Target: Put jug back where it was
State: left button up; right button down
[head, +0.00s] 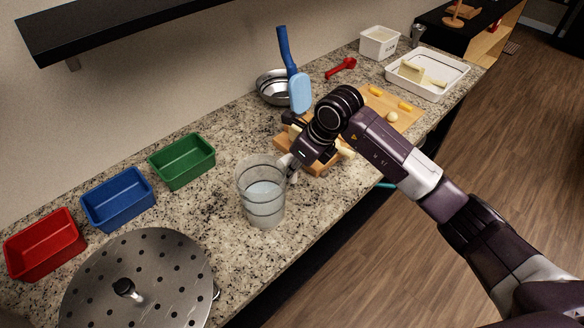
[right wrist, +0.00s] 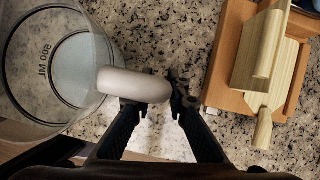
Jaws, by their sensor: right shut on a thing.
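The clear jug (head: 262,192) stands upright at the counter's front part, with its handle toward the right. I cannot tell whether its base touches the counter. In the right wrist view the jug (right wrist: 60,70) fills the left side, with "500 ML" marked on it, and its pale handle (right wrist: 135,84) reaches between my fingers. My right gripper (head: 291,166) is shut on the jug's handle; its dark fingers show in the right wrist view (right wrist: 156,98). My left gripper is not in view.
Red (head: 44,243), blue (head: 117,198) and green (head: 182,160) bins line the wall. A perforated steel lid (head: 140,280) lies at the front left. A wooden stand (right wrist: 226,60) is right of the jug. A steel bowl (head: 272,86) and white tray (head: 452,76) are farther back.

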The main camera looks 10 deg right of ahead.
jog(key=shift+a, duration=0.1)
jog(key=c, duration=1.9)
grip_release()
jog(key=b+v, duration=0.2)
jog(key=v, duration=1)
